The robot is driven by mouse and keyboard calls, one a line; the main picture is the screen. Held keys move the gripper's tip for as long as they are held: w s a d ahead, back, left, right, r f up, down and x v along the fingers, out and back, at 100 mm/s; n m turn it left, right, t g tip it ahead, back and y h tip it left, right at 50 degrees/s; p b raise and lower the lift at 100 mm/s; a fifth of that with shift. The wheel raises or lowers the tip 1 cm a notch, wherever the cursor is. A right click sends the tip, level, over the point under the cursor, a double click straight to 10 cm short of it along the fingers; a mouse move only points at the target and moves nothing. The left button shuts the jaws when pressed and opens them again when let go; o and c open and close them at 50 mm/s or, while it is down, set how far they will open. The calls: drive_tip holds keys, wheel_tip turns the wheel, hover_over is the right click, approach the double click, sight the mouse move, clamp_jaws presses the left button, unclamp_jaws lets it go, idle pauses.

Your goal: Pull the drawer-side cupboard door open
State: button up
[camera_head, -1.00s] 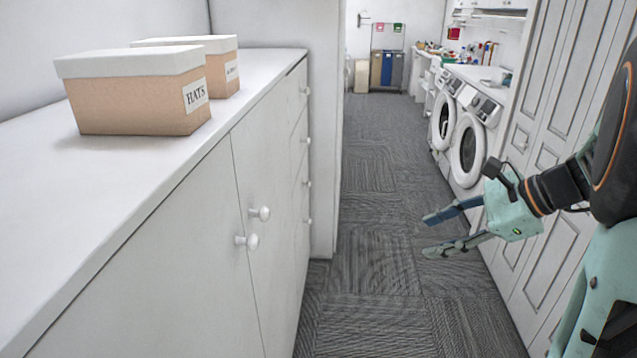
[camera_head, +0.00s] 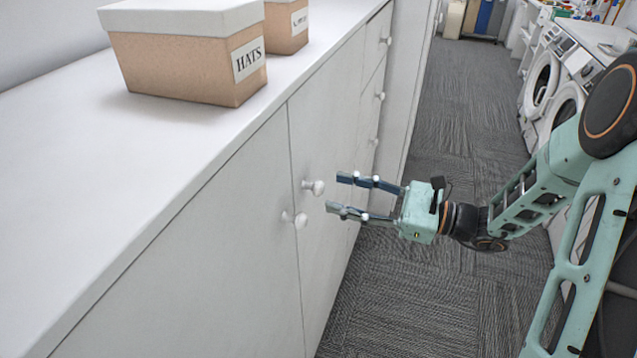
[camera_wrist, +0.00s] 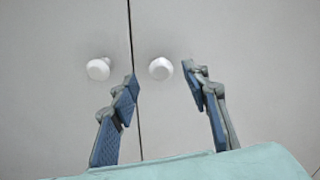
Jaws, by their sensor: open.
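The drawer-side cupboard door (camera_head: 325,120) is flat, white and shut. Its round white knob (camera_head: 317,187) sits near the seam with the nearer door (camera_head: 225,240). In the head view my gripper (camera_head: 334,193) is open and empty, its fingertips just right of this knob with a small gap. In the wrist view the drawer-side door (camera_wrist: 235,45) is on the right, and its knob (camera_wrist: 160,68) appears between the two fingertips of my gripper (camera_wrist: 160,73). The nearer door's knob (camera_head: 299,219) also shows in the wrist view (camera_wrist: 98,69), left of the left finger.
White drawers (camera_head: 371,105) with knobs lie beyond the door. A HATS box (camera_head: 180,65) and another lidded box (camera_head: 286,28) stand on the cupboard top (camera_head: 60,130). Carpet (camera_head: 440,290) is clear in the aisle; washing machines (camera_head: 560,95) stand at the right.

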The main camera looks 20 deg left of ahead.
sight(323, 189)
drive_tip(key=a, duration=0.5)
drive_tip(key=shift+w+a+p, duration=0.25)
drive_tip(key=shift+a+p, duration=0.1)
drive_tip(key=shift+c, duration=0.7)
clamp_jaws()
